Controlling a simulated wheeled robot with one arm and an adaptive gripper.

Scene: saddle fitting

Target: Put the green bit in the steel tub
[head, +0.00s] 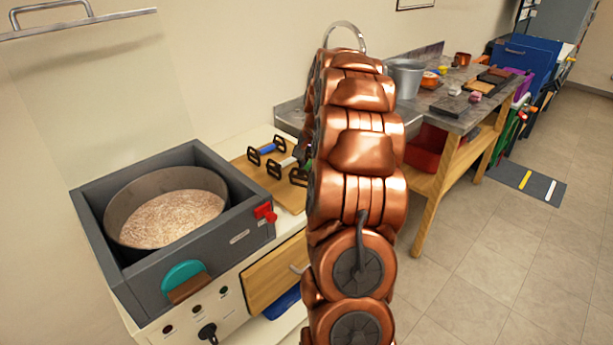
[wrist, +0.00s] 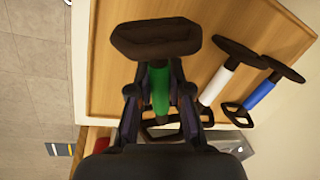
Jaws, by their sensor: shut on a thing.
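The green bit (wrist: 158,92) has a green middle and dark ends. My gripper (wrist: 159,98) is shut around its green middle in the wrist view. Its dark upper end looks larger than the ends of the other bits, so it seems nearer the camera. I cannot tell if it is clear of the board. In the head view a sliver of green (head: 307,165) shows beside my arm, which hides my gripper. A steel tub (head: 405,78), round and grey, stands on the bench behind my arm, its left part hidden.
A white bit (wrist: 219,85) and a blue bit (wrist: 262,92) lie close to the right on a wooden board (wrist: 120,90). A grey box (head: 90,215) holding a round pan of grain is at left. Several small items crowd the bench (head: 425,97).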

